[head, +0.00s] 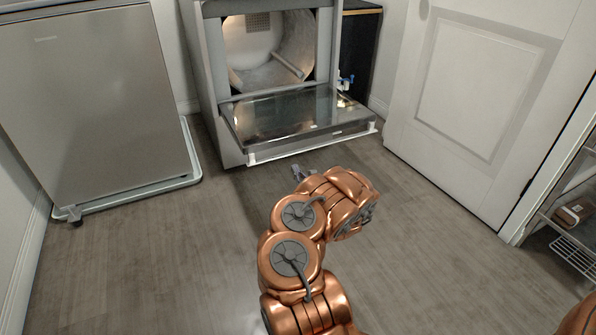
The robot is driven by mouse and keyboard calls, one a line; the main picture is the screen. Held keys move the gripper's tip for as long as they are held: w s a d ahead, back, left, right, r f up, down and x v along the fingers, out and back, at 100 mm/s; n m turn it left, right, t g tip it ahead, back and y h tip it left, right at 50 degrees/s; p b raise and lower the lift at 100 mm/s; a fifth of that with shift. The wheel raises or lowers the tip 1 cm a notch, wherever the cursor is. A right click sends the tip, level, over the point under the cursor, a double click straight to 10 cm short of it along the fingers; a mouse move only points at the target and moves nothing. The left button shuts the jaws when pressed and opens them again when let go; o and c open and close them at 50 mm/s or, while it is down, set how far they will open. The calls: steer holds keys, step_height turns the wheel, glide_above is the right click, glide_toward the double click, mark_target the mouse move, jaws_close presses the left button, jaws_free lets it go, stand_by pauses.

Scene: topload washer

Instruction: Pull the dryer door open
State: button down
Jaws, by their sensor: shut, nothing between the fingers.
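The dryer (221,62) stands at the back centre, and its drum opening is in plain view. Its door (285,116) is folded down on the lower edge and lies out towards me, roughly level, with a pale strip along its front edge. My gripper (299,171) is only partly visible, a small grey shape just in front of and below the door's front edge. It looks shut and empty, apart from the door as far as I can see. My copper-coloured arm hides part of it.
A grey appliance (105,95) on a low base stands at the left. A white panelled door (475,90) is at the right. A wire rack (574,250) is at the right edge. A dark cabinet (358,50) stands beside the dryer. The wooden floor (150,260) is clear.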

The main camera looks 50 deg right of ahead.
steer(key=shift+v, duration=0.8)
steer(key=shift+r, duration=0.1)
